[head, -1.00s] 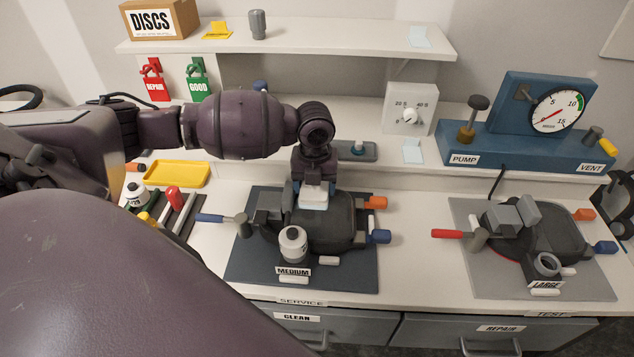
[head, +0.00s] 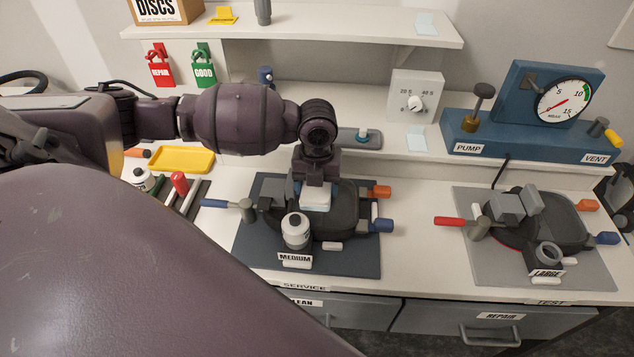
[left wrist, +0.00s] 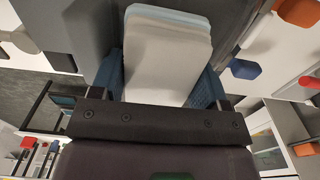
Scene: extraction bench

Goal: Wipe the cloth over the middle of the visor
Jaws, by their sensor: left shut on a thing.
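A dark, rounded visor piece (head: 345,215) lies on the dark mat (head: 250,262) behind the label "MEDIUM". My left gripper (head: 314,186) is over its left-middle part, pointing down, and is shut on a folded white and pale-blue cloth (head: 316,199). The cloth also shows between the blue fingers in the left wrist view (left wrist: 165,58). It appears to be at or just above the visor's surface; I cannot tell whether it touches. The gripper and cloth hide part of the visor. My right gripper is not in view.
A blue-handled lever (head: 228,204) is at left, with orange (head: 380,191) and blue (head: 381,225) knobs at right. A second unit labelled "LARGE" (head: 545,225) sits farther right.

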